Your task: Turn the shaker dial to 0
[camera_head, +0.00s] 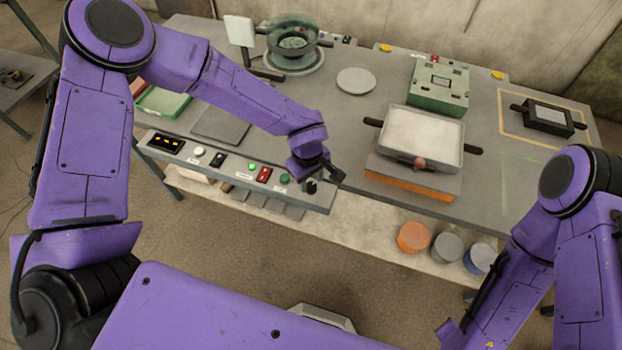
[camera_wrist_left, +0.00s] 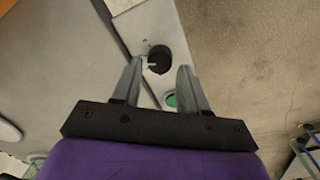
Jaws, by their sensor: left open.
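The shaker dial is a round black knob (camera_wrist_left: 159,58) with a light pointer mark, on the grey panel strip; its setting is too small to read. In the head view the dial (camera_head: 310,187) sits at the right end of the control panel (camera_head: 322,205), partly hidden by my gripper. My left gripper (camera_head: 326,176) is just above and beside it. In the left wrist view my left gripper (camera_wrist_left: 161,70) is open, its fingers on either side of the near part of the dial, with no clear contact. My right arm is at the right edge; its gripper is out of view.
A tray of white material (camera_head: 422,137) stands on the shaker to the right. A sieve bowl (camera_head: 293,40) and a green box (camera_head: 438,86) stand behind.

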